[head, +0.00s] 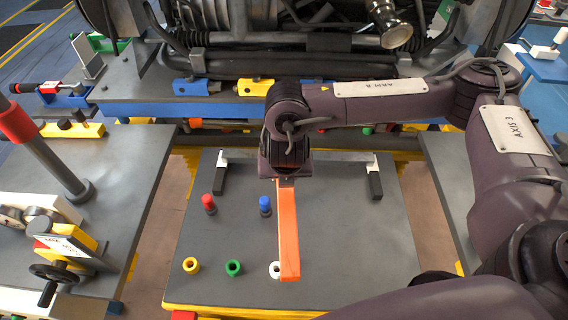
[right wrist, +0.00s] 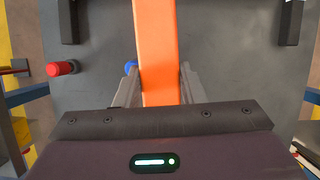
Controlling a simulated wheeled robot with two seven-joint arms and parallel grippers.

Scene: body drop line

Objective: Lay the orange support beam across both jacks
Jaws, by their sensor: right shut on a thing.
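The orange support beam (head: 288,235) is held by my right gripper (head: 286,180) near its far end in the head view. It stretches toward the front over the grey table and partly covers a white ring. In the right wrist view the beam (right wrist: 156,45) runs between the two fingers (right wrist: 160,88). A red-topped post (head: 208,203) and a blue-topped post (head: 265,204) stand left of the beam. Two dark blocks, left (head: 219,180) and right (head: 376,184), sit at the back. I cannot tell for certain which are the jacks. My left gripper is not in view.
The grey table (head: 350,270) is clear right of the beam. A yellow ring (head: 190,265), a green ring (head: 233,268) and the white ring (head: 273,270) are at the front. A side bench with a handwheel (head: 58,272) stands left. Machinery (head: 270,42) fills the back.

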